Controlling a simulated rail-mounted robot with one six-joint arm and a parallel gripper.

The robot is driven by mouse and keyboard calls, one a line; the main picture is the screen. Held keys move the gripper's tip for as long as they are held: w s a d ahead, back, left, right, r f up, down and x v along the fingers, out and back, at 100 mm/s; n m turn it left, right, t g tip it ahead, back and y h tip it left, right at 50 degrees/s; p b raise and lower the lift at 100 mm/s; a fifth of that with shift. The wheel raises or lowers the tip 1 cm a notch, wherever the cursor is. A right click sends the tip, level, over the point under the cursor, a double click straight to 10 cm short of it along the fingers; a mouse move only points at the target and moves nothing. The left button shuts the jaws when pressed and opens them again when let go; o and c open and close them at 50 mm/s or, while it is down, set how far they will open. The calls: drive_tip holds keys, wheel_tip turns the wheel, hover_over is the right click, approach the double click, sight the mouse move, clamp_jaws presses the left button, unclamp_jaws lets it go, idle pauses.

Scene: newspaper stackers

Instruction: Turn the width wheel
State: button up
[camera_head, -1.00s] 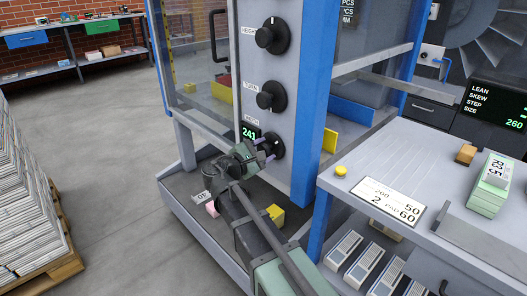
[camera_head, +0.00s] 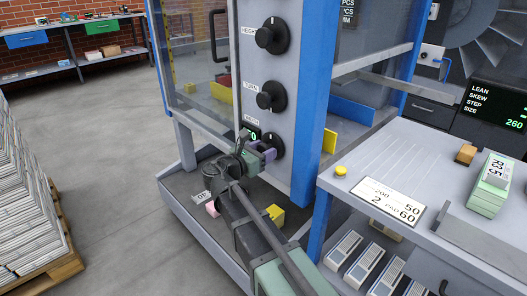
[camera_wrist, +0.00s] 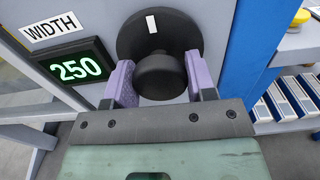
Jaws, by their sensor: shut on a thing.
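The width wheel is a black disc (camera_wrist: 186,37) with a round black hub (camera_wrist: 160,76) and a white mark near its top edge. In the head view it is the lowest wheel (camera_head: 275,143) on the grey panel, partly hidden by my gripper (camera_head: 264,152). In the wrist view my gripper (camera_wrist: 158,84) has its purple fingers on both sides of the hub and is shut on it. A WIDTH label (camera_wrist: 54,26) and a green display (camera_wrist: 76,68) reading 250 are left of the wheel.
Two similar black wheels, the height wheel (camera_head: 271,36) and the turn wheel (camera_head: 271,96), are above on the same panel. A blue post (camera_head: 313,120) stands close right of the wheel. A grey table (camera_head: 400,150) with a number card is farther right.

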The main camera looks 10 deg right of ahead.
idle(0.5)
drive_tip(key=o, duration=0.9)
drive_tip(key=v, duration=1.1)
